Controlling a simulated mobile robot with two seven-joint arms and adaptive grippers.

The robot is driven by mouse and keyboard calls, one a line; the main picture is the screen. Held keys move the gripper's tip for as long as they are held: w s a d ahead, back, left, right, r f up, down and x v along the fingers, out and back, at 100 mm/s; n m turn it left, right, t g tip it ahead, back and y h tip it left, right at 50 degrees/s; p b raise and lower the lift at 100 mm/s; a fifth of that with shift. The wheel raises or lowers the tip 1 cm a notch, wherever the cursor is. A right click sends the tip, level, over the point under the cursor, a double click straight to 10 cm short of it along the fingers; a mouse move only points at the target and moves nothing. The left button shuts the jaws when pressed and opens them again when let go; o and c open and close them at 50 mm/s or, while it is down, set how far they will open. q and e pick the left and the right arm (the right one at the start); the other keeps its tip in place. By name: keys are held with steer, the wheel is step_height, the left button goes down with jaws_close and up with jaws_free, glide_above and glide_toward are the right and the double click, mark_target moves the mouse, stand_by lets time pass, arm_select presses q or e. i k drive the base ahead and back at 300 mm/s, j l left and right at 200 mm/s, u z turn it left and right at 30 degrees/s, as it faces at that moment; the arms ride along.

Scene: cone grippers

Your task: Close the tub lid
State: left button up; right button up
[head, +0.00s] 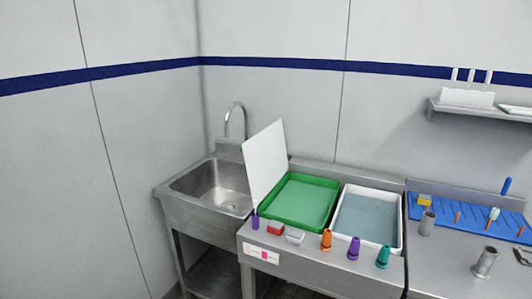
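The green tub (324,228) sits on the steel bench in the head view, to the right of the sink. A white flat lid (265,165) stands up at the green tub's left side, tilted, so the tub is open. Its lower edge is near the tub's left rim; whether it is joined there I cannot tell. The green tub's inside shows a pale green surface. A white tub (401,222) beside it is also open and shows a blue-grey surface. Neither of my grippers is in view.
Along the bench's front stand an orange cone (326,240), a purple cone (353,249), a teal cone (383,257), a red-topped block (275,228) and a grey block (295,237). A sink (212,187) with a tap is left. A blue board (467,217) with pegs lies right.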

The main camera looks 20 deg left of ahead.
mark_target(265, 154)
steer(key=i+j+z, duration=0.1)
steer(key=j, duration=0.4)
steer(key=i+j+z, duration=0.1)
steer(key=j, duration=0.45)
steer(key=i+j+z, duration=0.1)
steer(key=j, duration=0.45)
steer(key=i+j, duration=0.15)
steer(key=j, duration=0.4)
steer(key=z, duration=0.05)
